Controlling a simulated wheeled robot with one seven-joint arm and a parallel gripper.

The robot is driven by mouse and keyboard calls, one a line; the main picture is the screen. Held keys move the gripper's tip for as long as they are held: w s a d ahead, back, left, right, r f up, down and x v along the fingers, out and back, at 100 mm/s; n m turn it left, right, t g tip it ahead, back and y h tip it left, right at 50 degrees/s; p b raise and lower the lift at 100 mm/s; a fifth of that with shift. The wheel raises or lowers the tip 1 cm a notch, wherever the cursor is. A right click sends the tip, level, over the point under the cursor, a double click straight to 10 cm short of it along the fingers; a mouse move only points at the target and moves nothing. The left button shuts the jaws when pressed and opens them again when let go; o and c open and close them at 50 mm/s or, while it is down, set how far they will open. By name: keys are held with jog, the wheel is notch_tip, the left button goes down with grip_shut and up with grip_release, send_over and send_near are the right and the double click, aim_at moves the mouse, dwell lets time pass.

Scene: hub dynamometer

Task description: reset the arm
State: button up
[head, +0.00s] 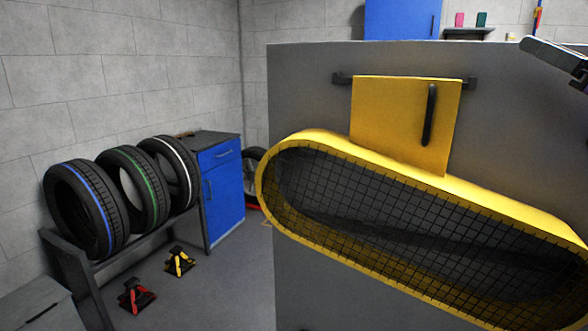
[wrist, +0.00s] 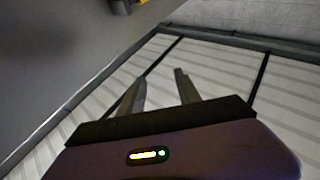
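My gripper (wrist: 160,76) shows in the wrist view with its two grey fingers apart and nothing between them. Behind the fingers is a pale striped panel (wrist: 225,75) crossed by dark bars. The fingers look clear of it, though the distance is hard to judge. In the head view, a grey and dark piece juts in at the upper right edge; I cannot tell whether it is part of my arm.
A big grey machine housing (head: 310,85) fills the right, with a yellow hinged flap (head: 390,120) and a yellow mesh-filled guard (head: 330,145). Left are a rack (head: 75,270) of three tyres, a blue cabinet (head: 222,185), and red (head: 135,297) and yellow (head: 179,262) stands. Floor between is open.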

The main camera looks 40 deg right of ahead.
jog(key=w+f+m+g+h, duration=0.1)
jog(key=w+f+m+h, duration=0.1)
jog(key=f+m+h, duration=0.45)
jog(key=w+f+m+g+h, duration=0.2)
jog(key=w+f+m+h, duration=0.1)
jog(key=f, duration=0.6)
jog(key=w+a+f+g, duration=0.1)
jog(key=w+a+f, duration=0.1)
jog(key=a+f, duration=0.6)
jog(key=w+a+f+g, duration=0.1)
jog(key=w+a+f, duration=0.1)
jog(key=a+f, duration=0.65)
jog(key=s+a+f+n+t+y, duration=0.15)
jog(key=a+f+n+y, duration=0.25)
jog(key=a+f, duration=0.4)
jog(key=s+a+f+n+y, duration=0.25)
jog(key=a+f+y, duration=0.3)
jog(key=a, duration=0.35)
jog(key=s+a+f+n+g+y, duration=0.2)
jog(key=s+a+f+n+y, duration=0.5)
jog(key=s+a, duration=0.4)
notch_tip(320, 180, down, 2)
jog(key=shift+s+a+f+n+g+y, duration=0.15)
jog(key=shift+a+n+g+y, duration=0.3)
jog(key=shift+a, duration=0.5)
